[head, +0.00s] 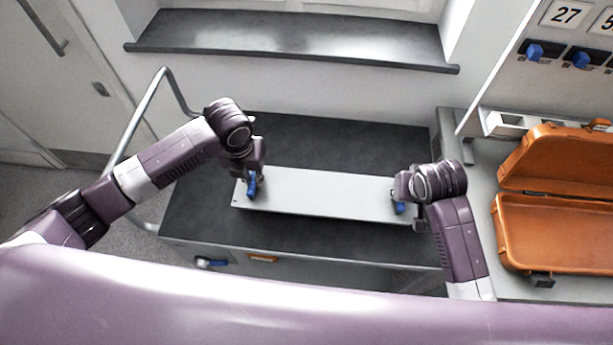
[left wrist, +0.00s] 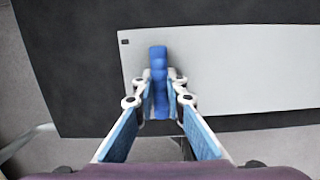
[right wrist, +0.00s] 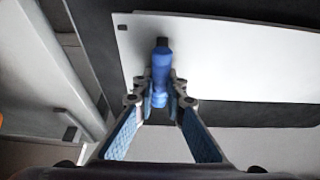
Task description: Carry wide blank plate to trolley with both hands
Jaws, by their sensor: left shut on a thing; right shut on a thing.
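The wide blank plate (head: 322,192) is a long pale grey panel with a blue handle near each end. It lies over the dark top of the trolley (head: 290,135); I cannot tell whether it touches the top. My left gripper (head: 252,184) is shut on the plate's left blue handle, which also shows between the fingers in the left wrist view (left wrist: 158,80). My right gripper (head: 401,205) is shut on the right blue handle, seen between the fingers in the right wrist view (right wrist: 161,75). The plate (left wrist: 235,70) looks flat and also fills much of the right wrist view (right wrist: 230,60).
An open orange case (head: 555,232) stands on the grey counter at the right. A bent metal rail (head: 150,100) rises at the trolley's left. A dark window sill (head: 290,38) runs behind. Blue knobs (head: 535,51) sit on the panel at upper right. Dark trolley top is clear behind the plate.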

